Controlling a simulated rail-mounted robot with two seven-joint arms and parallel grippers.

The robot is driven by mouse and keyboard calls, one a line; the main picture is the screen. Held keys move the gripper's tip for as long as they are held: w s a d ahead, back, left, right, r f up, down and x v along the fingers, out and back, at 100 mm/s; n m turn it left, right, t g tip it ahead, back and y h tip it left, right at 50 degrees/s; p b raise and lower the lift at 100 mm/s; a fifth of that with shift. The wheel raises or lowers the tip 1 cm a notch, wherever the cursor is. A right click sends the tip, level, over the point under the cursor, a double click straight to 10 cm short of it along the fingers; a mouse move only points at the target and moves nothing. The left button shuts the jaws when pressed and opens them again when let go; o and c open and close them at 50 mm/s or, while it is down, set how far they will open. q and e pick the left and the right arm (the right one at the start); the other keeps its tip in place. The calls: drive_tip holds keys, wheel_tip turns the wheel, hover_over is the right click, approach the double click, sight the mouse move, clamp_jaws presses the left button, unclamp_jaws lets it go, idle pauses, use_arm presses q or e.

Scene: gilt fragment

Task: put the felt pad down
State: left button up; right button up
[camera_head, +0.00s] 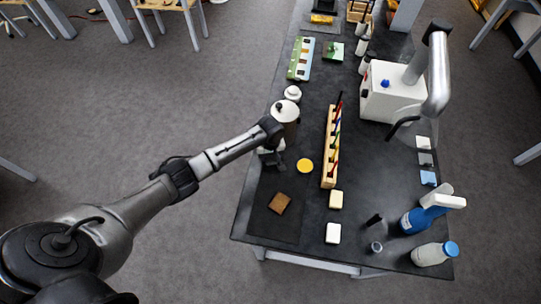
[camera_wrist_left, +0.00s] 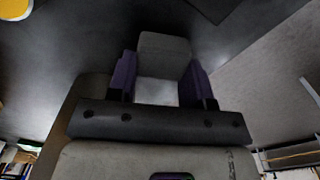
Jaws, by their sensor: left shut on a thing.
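My left gripper (camera_head: 271,158) hangs over the left edge of the dark bench, above the dark mat. In the left wrist view its purple-lined fingers (camera_wrist_left: 165,85) are shut on a grey block-like thing with a paler lower face, which I take to be the felt pad (camera_wrist_left: 165,48). The pad sits between the two fingers, apart from the bench as far as I can tell. In the head view the gripper mostly hides it. My right gripper is not in view.
A brown block (camera_head: 279,203) lies on the dark mat (camera_head: 262,225). A yellow disc (camera_head: 305,166) is right of the gripper. A wooden tool rack (camera_head: 329,150), lidded pot (camera_head: 285,111), two pale blocks and several bottles stand around. Bare bench lies right of the rack.

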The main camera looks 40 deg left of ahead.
use_arm(q)
drive_tip(key=shift+f, duration=0.25)
drive_tip(key=o, duration=0.9)
drive_tip(key=shift+c, duration=0.2)
